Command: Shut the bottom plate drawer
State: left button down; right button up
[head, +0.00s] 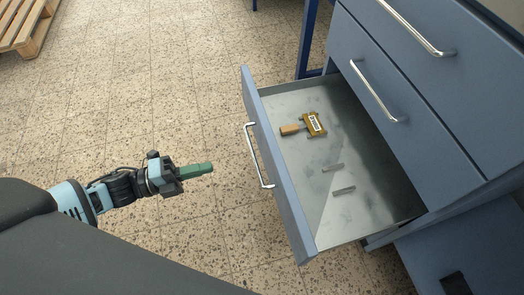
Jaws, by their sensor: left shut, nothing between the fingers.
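The bottom plate drawer (283,180) is pulled out of a blue-grey cabinet and stands open. Its front has a chrome bar handle (258,155). Inside on the bare metal bottom lie a brass-coloured plate with a wooden handle (311,125) and two small grey metal pieces (343,190). My left gripper (210,168) has green fingers that are shut and empty. It is in front of the drawer front, to the left of the handle and apart from it. My right gripper is not in view.
Two closed drawers with chrome handles (378,91) sit above the open one. A blue metal leg (307,40) stands behind the drawer. A wooden pallet (27,24) lies at the top left. The speckled tile floor (165,70) left of the drawer is clear.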

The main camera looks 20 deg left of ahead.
pick_arm(q)
jog(key=b, duration=0.3)
send_near(271, 152)
jog(key=x, duration=0.6)
jog(key=shift+a+f, duration=0.1)
jog(key=shift+f, duration=0.1)
jog(key=shift+w+d, duration=0.25)
jog(key=shift+d, duration=0.15)
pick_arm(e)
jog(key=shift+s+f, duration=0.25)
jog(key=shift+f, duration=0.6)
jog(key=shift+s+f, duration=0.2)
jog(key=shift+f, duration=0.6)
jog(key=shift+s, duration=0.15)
